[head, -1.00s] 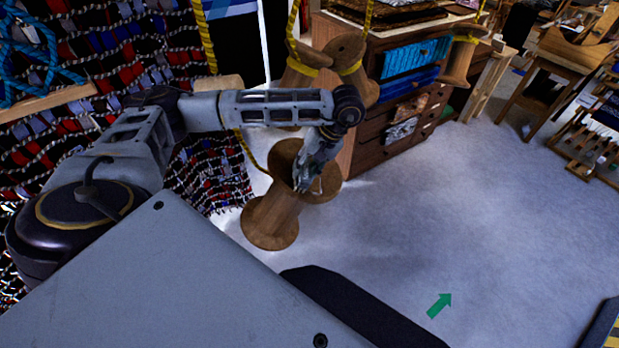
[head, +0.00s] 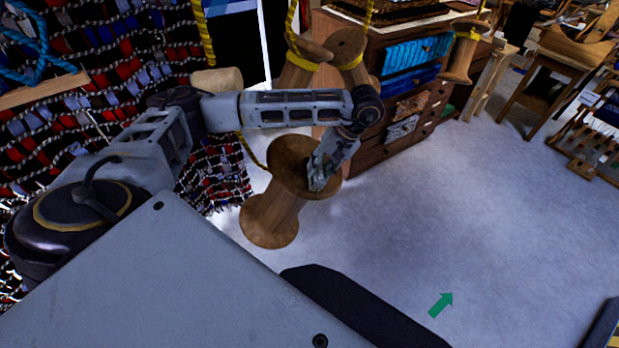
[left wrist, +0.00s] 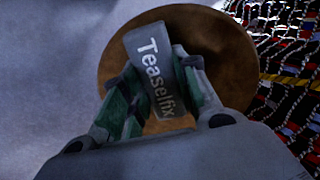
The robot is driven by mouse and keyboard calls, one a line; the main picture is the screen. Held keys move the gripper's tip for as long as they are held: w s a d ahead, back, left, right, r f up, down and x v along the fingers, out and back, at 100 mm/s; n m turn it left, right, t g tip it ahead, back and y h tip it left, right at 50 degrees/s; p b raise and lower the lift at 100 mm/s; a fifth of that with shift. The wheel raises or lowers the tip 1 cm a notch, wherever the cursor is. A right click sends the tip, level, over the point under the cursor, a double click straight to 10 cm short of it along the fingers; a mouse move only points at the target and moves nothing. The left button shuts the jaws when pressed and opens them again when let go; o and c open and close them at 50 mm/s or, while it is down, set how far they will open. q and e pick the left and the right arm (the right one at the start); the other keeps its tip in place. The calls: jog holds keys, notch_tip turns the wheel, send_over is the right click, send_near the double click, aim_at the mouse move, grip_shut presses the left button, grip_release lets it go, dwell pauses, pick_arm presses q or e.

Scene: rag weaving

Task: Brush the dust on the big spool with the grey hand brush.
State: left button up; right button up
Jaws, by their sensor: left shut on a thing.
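The big spool (head: 272,207) is brown wood and stands upright on the pale floor, with a round flange at top and bottom. Its top also shows in the left wrist view (left wrist: 215,58). My left gripper (head: 318,178) is over the right part of the spool's top. In the left wrist view its fingers (left wrist: 163,95) are shut on the grey hand brush (left wrist: 150,60), a grey block lettered "Teaselfix". The brush's underside is hidden, so I cannot tell whether it touches the wood. I cannot make out dust on the top. My right gripper is not in view.
A wooden drawer cabinet (head: 392,137) stands just behind the spool. Other spools with yellow rope (head: 327,60) hang behind it. A woven rag piece (head: 215,175) is at the left. The floor (head: 480,230) to the right is clear, with a green arrow (head: 440,304).

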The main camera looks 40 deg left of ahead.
pick_arm(q)
jog(key=shift+w+d+f, duration=0.2)
jog(key=shift+d+f, duration=0.05)
jog(key=shift+d, duration=0.1)
jog(key=shift+w+d+f+b, duration=0.3)
jog(key=shift+w+d+b, duration=0.1)
jog(key=shift+d, duration=0.1)
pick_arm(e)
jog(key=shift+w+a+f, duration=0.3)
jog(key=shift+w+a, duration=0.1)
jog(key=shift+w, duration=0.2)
